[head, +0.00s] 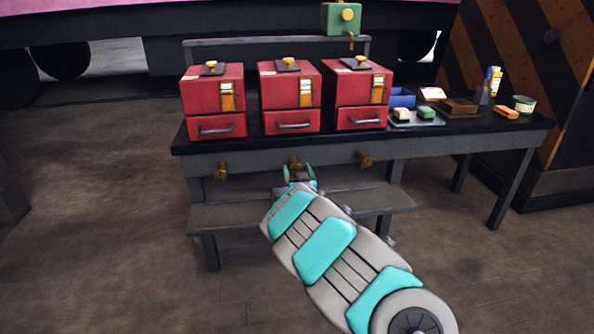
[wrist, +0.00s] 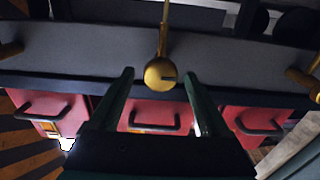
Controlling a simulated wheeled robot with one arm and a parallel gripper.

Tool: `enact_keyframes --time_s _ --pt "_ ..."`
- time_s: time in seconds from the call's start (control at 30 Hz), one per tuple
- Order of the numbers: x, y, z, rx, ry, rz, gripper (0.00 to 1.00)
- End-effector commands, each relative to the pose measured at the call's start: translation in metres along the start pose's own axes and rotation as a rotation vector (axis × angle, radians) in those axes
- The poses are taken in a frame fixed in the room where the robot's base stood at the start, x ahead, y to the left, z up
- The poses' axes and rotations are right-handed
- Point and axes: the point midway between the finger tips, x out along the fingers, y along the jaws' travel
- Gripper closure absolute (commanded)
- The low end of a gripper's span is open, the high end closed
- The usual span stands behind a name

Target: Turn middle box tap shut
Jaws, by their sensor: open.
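Three brass taps stick out below the front edge of the bench. The middle tap (head: 294,161) is below the middle red box (head: 290,90). My gripper (head: 299,172) is just in front of it and partly covers it. In the wrist view the round brass end of the middle tap (wrist: 160,75) lies in line with the gap between the two open fingers of my gripper (wrist: 159,76). I cannot tell whether it is between the tips or just beyond them. Its thin brass lever (wrist: 166,22) extends toward the top of that view. Nothing is held.
The left tap (head: 221,171) and right tap (head: 364,158) stand clear on either side. Red boxes (head: 213,98) (head: 359,92) flank the middle one on the bench (head: 470,130). A lower shelf (head: 235,214) runs below the taps. Small items and a tray (head: 425,122) are at the right.

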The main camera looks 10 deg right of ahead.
Motion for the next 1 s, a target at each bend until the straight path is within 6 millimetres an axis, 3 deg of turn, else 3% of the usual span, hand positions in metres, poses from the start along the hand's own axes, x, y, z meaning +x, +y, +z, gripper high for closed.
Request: enact_keyframes --time_s 0.07,0.77,1.0 --pt "0.0000 -0.0002 0.0001 0.000 0.000 0.000 0.22" --pt "-0.0001 -0.0004 0.0000 0.000 0.000 0.000 1.00" --pt "-0.0001 -0.0010 -0.0002 0.015 -0.001 -0.001 1.00"
